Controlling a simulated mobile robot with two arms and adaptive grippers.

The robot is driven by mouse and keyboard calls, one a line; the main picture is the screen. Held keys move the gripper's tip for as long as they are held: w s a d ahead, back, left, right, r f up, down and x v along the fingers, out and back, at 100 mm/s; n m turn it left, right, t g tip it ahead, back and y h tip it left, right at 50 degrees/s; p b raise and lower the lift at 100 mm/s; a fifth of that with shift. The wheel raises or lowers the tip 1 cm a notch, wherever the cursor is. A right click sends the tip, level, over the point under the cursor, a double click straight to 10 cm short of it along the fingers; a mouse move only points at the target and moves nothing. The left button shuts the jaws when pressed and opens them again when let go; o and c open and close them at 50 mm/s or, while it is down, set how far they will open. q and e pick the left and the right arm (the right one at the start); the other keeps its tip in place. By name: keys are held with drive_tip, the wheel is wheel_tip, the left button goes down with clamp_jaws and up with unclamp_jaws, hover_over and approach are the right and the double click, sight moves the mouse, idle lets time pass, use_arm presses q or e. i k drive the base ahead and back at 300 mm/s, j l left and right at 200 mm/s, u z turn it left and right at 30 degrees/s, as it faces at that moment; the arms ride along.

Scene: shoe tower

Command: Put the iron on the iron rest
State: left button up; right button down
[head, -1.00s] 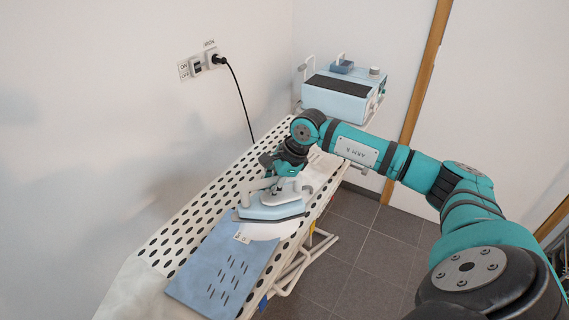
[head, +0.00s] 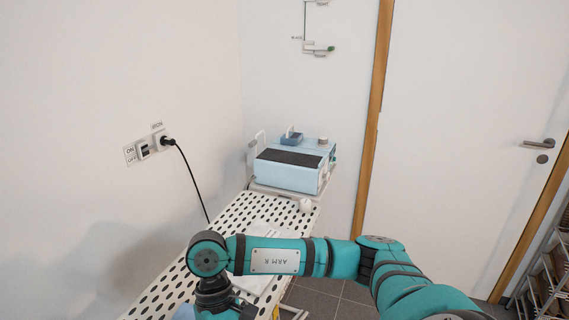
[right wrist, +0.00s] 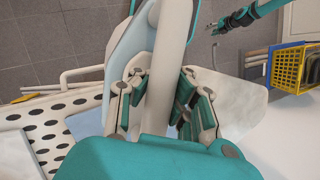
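The iron (right wrist: 166,75), white and pale blue, fills the middle of the right wrist view. My right gripper (right wrist: 163,92) has its fingers on both sides of the white handle and appears shut on it. In the head view the right wrist is at the bottom edge, and the fingers and iron are out of sight. The iron rest (head: 290,157) is the dark pad on top of a light blue station at the far end of the board; it is empty. My left gripper (right wrist: 236,21) shows small at the top of the right wrist view; its opening is unclear.
The perforated ironing board (head: 245,212) runs along the left wall, with a pale cloth (head: 262,240) on it. A black cord (head: 190,175) hangs from the wall socket. A blue holder (head: 291,138) and a knob (head: 323,141) stand behind the pad. A yellow basket (right wrist: 288,67) is at right.

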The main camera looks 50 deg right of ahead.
sight(288, 158)
drive_tip(key=i+l, duration=0.15)
drive_tip(key=l, duration=0.25)
drive_tip(key=i+l, duration=0.1)
drive_tip(key=l, duration=0.3)
drive_tip(key=i+l, duration=0.15)
drive_tip(key=l, duration=0.2)
drive_tip(key=i+l, duration=0.1)
drive_tip(key=l, duration=0.3)
drive_tip(key=i+l, duration=0.15)
drive_tip(key=l, duration=0.25)
drive_tip(key=i+l, duration=0.1)
drive_tip(key=l, duration=0.3)
drive_tip(key=i+l, duration=0.15)
drive_tip(key=l, duration=0.25)
